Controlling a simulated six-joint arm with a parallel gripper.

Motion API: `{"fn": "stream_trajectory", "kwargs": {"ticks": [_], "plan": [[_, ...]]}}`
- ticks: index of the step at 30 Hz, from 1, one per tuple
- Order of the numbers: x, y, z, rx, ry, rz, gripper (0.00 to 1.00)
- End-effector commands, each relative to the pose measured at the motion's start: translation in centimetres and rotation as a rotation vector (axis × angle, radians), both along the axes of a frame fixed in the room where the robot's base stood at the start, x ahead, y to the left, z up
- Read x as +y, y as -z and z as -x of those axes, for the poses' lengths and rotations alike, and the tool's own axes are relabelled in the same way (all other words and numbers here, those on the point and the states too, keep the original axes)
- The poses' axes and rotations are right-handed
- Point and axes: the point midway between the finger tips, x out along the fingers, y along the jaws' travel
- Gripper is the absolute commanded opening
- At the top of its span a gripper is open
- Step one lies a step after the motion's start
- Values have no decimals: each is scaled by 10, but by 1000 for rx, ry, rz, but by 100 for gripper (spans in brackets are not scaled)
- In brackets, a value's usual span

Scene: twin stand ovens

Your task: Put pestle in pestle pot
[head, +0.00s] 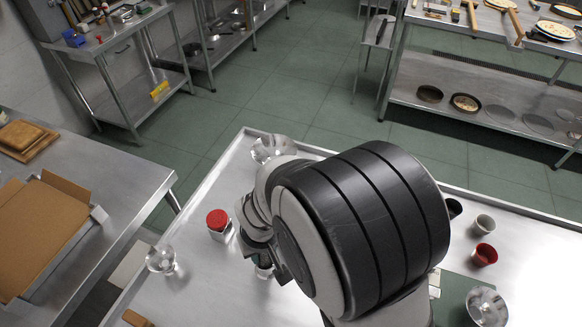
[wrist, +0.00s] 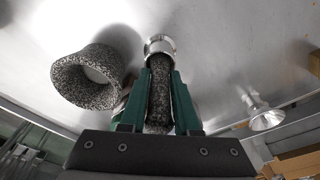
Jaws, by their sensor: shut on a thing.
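In the wrist view my gripper (wrist: 159,82) has its green fingers shut on the pestle (wrist: 159,105), a dark grey speckled rod lying lengthwise between them.
To the right are a grey cup (head: 485,224), a red cup (head: 486,254) and a shiny bowl (head: 487,306). The table's right side has free room.

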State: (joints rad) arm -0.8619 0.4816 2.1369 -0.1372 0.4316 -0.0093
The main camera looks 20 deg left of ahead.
Motion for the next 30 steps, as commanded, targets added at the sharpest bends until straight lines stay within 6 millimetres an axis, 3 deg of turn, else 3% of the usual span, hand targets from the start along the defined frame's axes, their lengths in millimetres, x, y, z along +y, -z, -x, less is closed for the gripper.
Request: {"fn": "stream_trajectory", "kwargs": {"ticks": [5,6,10,20,23,30], "plan": [[0,0,0,-1,1,-1,0],[0,0,0,-1,1,-1,36],[0,0,0,-1,1,-1,59],[0,-3,0,-1,1,-2,60],[-2,-18,1,-3,2,-3,60],[-8,-78,7,-4,2,-4,60]]}}
